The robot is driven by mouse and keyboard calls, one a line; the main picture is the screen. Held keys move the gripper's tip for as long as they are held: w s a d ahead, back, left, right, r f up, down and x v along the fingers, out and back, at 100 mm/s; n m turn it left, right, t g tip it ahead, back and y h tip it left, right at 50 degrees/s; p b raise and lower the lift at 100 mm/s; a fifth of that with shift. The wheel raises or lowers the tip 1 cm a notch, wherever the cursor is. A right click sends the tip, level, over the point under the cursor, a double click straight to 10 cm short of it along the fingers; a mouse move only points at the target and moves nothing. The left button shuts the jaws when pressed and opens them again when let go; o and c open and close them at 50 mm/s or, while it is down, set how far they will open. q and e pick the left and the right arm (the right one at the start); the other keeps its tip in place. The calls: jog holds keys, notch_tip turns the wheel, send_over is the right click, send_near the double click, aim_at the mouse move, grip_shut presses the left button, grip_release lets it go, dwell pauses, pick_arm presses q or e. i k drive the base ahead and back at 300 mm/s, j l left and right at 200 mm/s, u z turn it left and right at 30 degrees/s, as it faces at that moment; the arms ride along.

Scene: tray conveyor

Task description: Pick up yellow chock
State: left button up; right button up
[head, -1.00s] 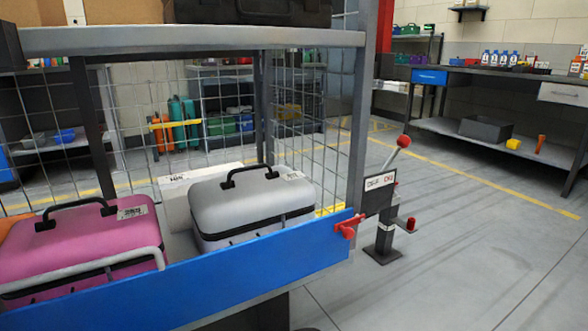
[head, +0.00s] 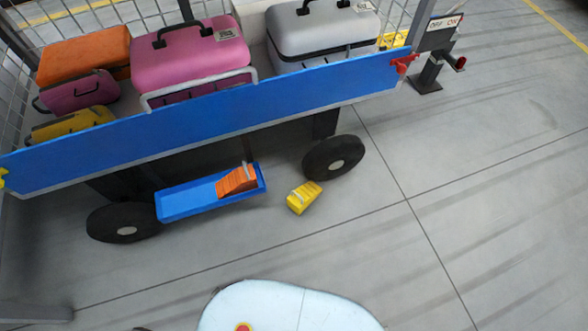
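The yellow chock (head: 304,197) is a small wedge with a pale ribbed face. It lies on the grey floor in the head view, just left of and below the cart's right wheel (head: 334,158), apart from it or barely touching; I cannot tell which. An orange chock (head: 237,181) of similar shape sits in a blue tray (head: 183,203) under the cart, left of the yellow chock. Neither of my grippers shows in the head view.
A cart with a blue side panel (head: 220,125) carries several cases, including a pink case (head: 190,60) and a grey case (head: 322,30). Its left wheel (head: 124,222) stands on the floor. A post with a red knob (head: 432,72) stands at upper right.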

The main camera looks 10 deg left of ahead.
aim_at(306, 192)
jog(key=k+j, duration=0.2)
jog(key=i+l+u, duration=0.1)
jog(key=u, duration=0.25)
jog(key=i+l+u, duration=0.4)
jog(key=u, duration=0.25)
